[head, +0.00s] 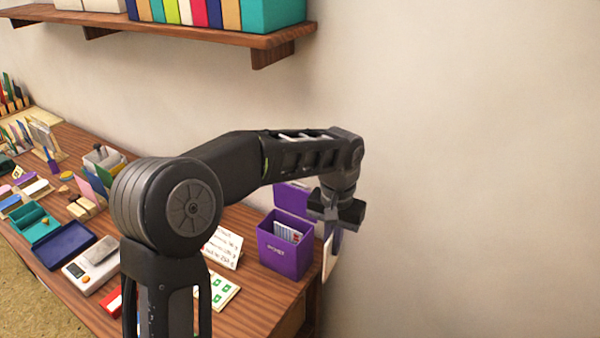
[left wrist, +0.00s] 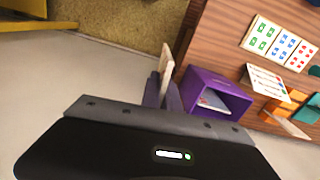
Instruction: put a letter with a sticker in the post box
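My left gripper (head: 338,235) hangs at the table's right end, just right of the purple box. In the left wrist view its fingers (left wrist: 164,95) are shut on a pale, thin letter (left wrist: 166,68), seen nearly edge-on. The letter (head: 327,262) shows as a narrow pale strip in the head view; I cannot see whether it bears a sticker. The purple box (head: 276,257) has unreadable pale lettering on its front and an open top with white cards inside (head: 287,232). It also shows in the left wrist view (left wrist: 235,102), beside the letter and apart from it. My right gripper is out of view.
A sheet of coloured stickers (left wrist: 280,45) and a written card (left wrist: 267,80) lie near the box. A scale (head: 92,265), a teal case (head: 38,224) and stationery crowd the wooden table (head: 262,299). A shelf (head: 200,32) hangs above; bare wall is at right.

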